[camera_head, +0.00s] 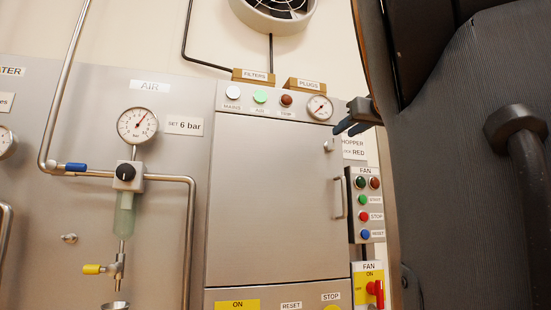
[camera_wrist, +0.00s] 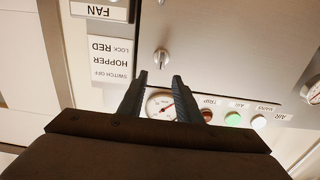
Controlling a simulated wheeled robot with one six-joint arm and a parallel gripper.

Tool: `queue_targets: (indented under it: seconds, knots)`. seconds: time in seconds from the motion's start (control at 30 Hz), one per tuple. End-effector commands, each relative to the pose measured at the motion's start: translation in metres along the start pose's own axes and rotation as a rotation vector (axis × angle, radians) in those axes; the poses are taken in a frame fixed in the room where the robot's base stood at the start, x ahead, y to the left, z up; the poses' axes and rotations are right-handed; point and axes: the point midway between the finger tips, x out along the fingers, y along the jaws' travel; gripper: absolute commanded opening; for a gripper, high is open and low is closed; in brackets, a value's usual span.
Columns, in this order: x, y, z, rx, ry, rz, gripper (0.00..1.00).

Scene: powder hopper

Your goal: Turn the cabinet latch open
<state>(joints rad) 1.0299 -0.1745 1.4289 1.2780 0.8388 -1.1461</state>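The cabinet latch (camera_head: 328,146) is a small silver knob near the upper right corner of the grey cabinet door (camera_head: 272,200). In the wrist view, which is upside down, the latch (camera_wrist: 162,58) shows as a small metal turn-piece standing out from the panel. My gripper (camera_head: 337,131) is in front of the cabinet's upper right corner. In the wrist view my gripper (camera_wrist: 159,77) has its two dark fingers apart with nothing between them. The latch appears just beyond the fingertips, roughly centred on the gap, and looks apart from them.
A gauge (camera_head: 320,107) and indicator lamps (camera_head: 260,96) sit above the door. A vertical door handle (camera_head: 340,198) is below the latch. The fan button box (camera_head: 368,203) stands to the right, with a red-handled fan switch (camera_head: 375,290) beneath. Labelled boxes (camera_head: 305,85) rest on top.

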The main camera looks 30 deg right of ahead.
Motion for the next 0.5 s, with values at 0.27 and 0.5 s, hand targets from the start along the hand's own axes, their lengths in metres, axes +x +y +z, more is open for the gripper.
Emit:
queue_targets:
  seconds: [0.27, 0.5]
  knots:
    - [0.044, -0.002, 0.001, 0.003, -0.003, -0.005, 0.31]
    - [0.064, -0.001, 0.001, 0.002, -0.003, -0.002, 0.31]
